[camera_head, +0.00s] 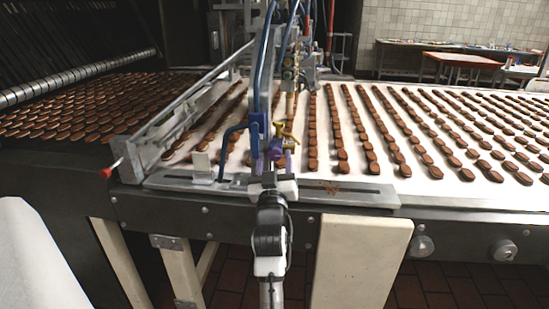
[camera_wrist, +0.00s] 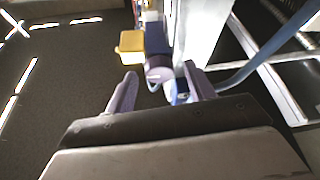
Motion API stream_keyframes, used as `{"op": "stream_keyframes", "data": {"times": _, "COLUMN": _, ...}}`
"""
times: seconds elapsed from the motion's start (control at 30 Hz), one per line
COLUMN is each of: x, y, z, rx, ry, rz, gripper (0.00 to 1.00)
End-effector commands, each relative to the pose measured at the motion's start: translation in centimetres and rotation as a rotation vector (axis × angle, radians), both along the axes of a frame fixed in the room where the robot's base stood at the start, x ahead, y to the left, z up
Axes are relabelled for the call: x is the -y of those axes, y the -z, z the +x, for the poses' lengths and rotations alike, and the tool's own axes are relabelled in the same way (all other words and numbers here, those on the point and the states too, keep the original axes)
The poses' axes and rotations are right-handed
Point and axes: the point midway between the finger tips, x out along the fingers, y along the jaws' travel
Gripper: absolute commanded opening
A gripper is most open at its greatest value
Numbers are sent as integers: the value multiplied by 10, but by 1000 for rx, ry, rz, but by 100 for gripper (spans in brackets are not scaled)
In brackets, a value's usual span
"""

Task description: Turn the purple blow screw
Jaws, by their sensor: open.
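The purple screw (camera_wrist: 159,73) is a small purple knob below a dark blue block in the wrist view. It lies ahead of my gripper (camera_wrist: 160,73), within the gap between the two fingertips. The jaws are open, and I see no clear contact with the screw. In the head view, my gripper (camera_head: 275,161) is at the near edge of the conveyor, by the blue and brass fittings. There the screw is hard to tell from my purple fingers.
A yellow block (camera_wrist: 131,42) sits left of the screw. Blue hoses (camera_head: 262,65) and a blue bent pipe (camera_head: 224,150) stand close by. A metal rail (camera_head: 345,190) runs along the conveyor's near edge. Rows of brown biscuits (camera_head: 420,140) cover the pale belt.

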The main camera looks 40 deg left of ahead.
Motion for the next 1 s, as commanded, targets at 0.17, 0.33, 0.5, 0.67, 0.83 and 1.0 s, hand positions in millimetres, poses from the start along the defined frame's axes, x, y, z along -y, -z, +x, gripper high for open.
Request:
{"op": "stream_keyframes", "data": {"times": 0.17, "x": -1, "y": 0, "z": 2, "rx": 0, "ry": 0, "rz": 0, "gripper": 54}}
{"op": "stream_keyframes", "data": {"times": 0.33, "x": -1, "y": 0, "z": 2, "rx": 1, "ry": 0, "rz": -1, "gripper": 47}}
{"op": "stream_keyframes", "data": {"times": 0.5, "x": -1, "y": 0, "z": 1, "rx": 1, "ry": 0, "rz": -1, "gripper": 25}}
{"op": "stream_keyframes", "data": {"times": 0.67, "x": -1, "y": 0, "z": 1, "rx": 0, "ry": 1, "rz": -1, "gripper": 9}}
{"op": "stream_keyframes", "data": {"times": 0.83, "x": 0, "y": -1, "z": 2, "rx": 7, "ry": 2, "rz": -13, "gripper": 9}}
{"op": "stream_keyframes", "data": {"times": 1.0, "x": 1, "y": -3, "z": 3, "rx": 33, "ry": 3, "rz": -61, "gripper": 9}}
